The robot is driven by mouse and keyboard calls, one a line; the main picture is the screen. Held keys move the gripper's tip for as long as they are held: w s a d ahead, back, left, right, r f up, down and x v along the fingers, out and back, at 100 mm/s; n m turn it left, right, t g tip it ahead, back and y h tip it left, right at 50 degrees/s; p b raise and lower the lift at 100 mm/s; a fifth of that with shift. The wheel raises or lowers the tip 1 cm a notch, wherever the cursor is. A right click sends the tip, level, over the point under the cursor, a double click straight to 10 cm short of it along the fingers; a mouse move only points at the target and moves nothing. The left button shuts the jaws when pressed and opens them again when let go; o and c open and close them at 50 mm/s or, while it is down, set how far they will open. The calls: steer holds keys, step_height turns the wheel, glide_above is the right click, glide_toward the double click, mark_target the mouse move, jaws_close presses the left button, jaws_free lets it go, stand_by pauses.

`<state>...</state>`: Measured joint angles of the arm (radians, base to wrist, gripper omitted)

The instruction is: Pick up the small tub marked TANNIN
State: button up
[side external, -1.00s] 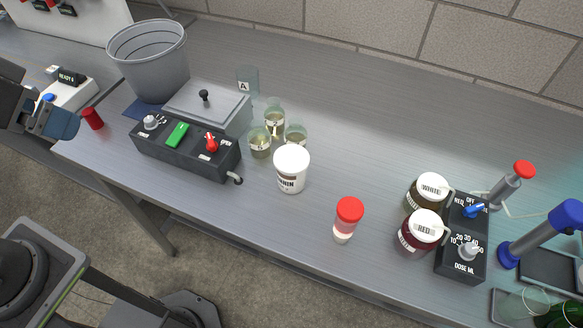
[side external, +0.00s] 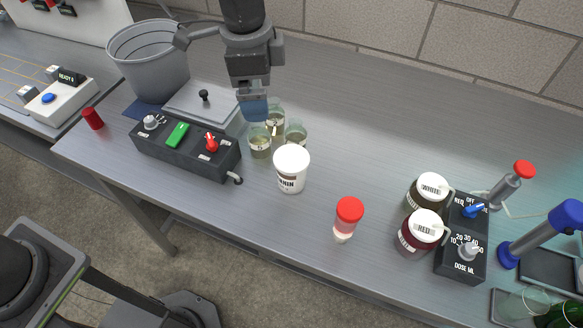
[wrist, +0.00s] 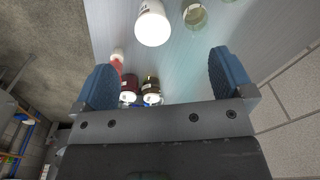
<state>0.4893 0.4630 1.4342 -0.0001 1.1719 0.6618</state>
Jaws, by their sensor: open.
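The tub (side external: 291,169) is white with a white lid and stands upright on the steel bench, right of the black control box. Its label is partly turned away, so only the end of the word shows. It also shows in the wrist view at the top (wrist: 152,24), ahead of and between my fingers. My gripper (side external: 254,108) is open and empty, pointing down above the glasses, to the left of the tub and higher than it. In the wrist view my blue fingers (wrist: 162,80) are spread wide with nothing between the tips.
Several glasses (side external: 260,147) stand close to the tub's left. The control box (side external: 187,155) with knobs lies further left, beside a grey bucket (side external: 150,65).

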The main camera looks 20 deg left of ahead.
steer(key=m, duration=0.2)
glide_above(291, 157)
step_height(291, 157, down, 5)
steer(key=shift+g, duration=0.4)
step_height(291, 157, down, 14)
steer(key=shift+r, duration=0.1)
steer(key=shift+c, duration=0.5)
steer(key=shift+r, duration=0.1)
steer(key=c, duration=0.9)
